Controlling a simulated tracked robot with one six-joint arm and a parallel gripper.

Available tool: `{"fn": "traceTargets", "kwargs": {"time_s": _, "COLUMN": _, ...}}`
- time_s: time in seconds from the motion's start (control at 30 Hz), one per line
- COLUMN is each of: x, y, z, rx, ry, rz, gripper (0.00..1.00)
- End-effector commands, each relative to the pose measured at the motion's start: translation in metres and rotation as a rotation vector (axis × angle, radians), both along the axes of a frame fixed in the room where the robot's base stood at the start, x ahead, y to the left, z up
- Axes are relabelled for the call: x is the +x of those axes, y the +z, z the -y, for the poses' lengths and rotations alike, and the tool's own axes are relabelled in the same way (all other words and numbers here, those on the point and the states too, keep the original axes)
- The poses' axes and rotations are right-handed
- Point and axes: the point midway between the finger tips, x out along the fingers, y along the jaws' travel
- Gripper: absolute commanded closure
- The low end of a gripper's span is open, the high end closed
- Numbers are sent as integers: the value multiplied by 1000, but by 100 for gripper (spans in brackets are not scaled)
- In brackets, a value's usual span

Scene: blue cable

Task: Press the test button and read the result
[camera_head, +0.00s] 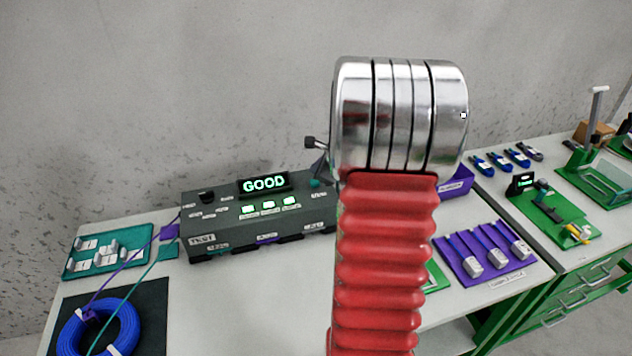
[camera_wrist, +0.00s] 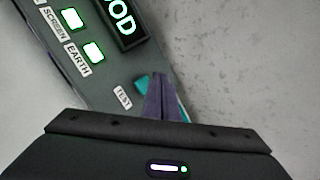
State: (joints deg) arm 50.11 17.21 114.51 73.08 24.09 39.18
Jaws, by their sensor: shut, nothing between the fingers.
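The dark grey tester box (camera_head: 219,234) stands on the bench, and its display (camera_head: 264,184) reads GOOD in lit green letters. Three indicator windows (camera_head: 268,204) below the display are lit. In the wrist view the windows labelled SCREEN and EARTH (camera_wrist: 92,52) are lit, and the end of GOOD (camera_wrist: 122,18) shows. The teal test button (camera_wrist: 142,84) sits near the TEST label, partly hidden behind my gripper (camera_wrist: 160,80). My gripper is shut and empty, its tips right at the button; I cannot tell whether they touch. In the head view my arm hides most of the gripper.
A blue cable coil (camera_head: 126,325) lies on a dark mat at front left, with purple and teal leads running toward the tester. A teal tray (camera_head: 75,265) of connectors is behind it. A purple tray (camera_head: 508,270) and a green-drawer bench (camera_head: 585,300) stand right.

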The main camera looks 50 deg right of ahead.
Motion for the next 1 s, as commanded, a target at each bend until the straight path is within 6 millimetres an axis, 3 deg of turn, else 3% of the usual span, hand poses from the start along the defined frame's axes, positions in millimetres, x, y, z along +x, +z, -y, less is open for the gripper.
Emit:
{"fn": "traceTargets", "kwargs": {"time_s": 0.5, "x": 0, "y": 36, "z": 0, "rx": -1, "ry": -1, "rz": 1, "gripper": 100}}
{"fn": "traceTargets", "kwargs": {"time_s": 1.0, "x": 0, "y": 37, "z": 0, "rx": 0, "ry": -1, "rz": -1, "gripper": 100}}
